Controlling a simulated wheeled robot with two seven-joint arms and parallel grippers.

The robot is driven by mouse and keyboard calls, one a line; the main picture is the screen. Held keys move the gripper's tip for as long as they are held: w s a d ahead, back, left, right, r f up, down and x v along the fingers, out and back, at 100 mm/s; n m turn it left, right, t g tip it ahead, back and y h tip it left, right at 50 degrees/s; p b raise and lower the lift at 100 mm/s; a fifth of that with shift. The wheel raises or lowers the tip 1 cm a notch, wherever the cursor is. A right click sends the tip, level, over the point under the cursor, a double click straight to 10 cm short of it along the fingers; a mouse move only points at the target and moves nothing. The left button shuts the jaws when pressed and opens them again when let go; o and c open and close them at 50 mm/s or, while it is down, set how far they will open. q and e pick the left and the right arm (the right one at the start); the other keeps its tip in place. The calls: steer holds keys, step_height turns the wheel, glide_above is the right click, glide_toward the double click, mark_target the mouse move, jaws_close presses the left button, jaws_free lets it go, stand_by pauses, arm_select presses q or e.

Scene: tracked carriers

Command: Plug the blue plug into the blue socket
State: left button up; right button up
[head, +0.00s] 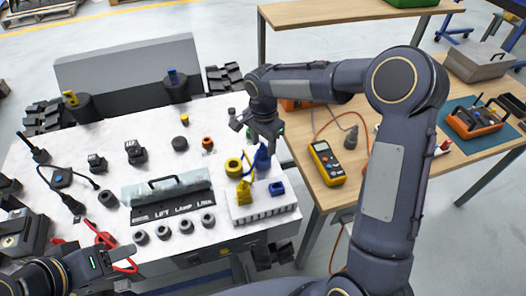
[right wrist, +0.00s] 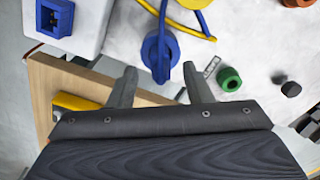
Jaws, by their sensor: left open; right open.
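The blue plug (head: 262,157) stands on the white bench top near its right edge, with a blue cable looping from it. It also shows in the right wrist view (right wrist: 160,55), just past and partly between the fingertips. The blue socket (head: 277,188) sits on a white block nearer to me; it shows at the top left of the right wrist view (right wrist: 50,18). My right gripper (head: 258,132) is open over the plug, with nothing held; the depth gap is unclear. My left gripper (head: 94,264) is open and empty at the bench's lower left.
A yellow plug (head: 233,167) with a yellow cable lies close left of the blue plug. A lift lamp panel (head: 172,208) and several dark rings are mid-bench. A red cable (head: 108,240) lies by my left gripper. A wooden table (head: 330,198) with a yellow meter (head: 326,164) stands right.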

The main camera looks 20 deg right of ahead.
mark_target(262, 143)
step_height(262, 143, down, 3)
steer(key=shift+a+f, duration=0.1)
steer(key=shift+f, duration=0.1)
steer(key=shift+c, duration=0.2)
jaws_close()
steer(key=shift+r, duration=0.15)
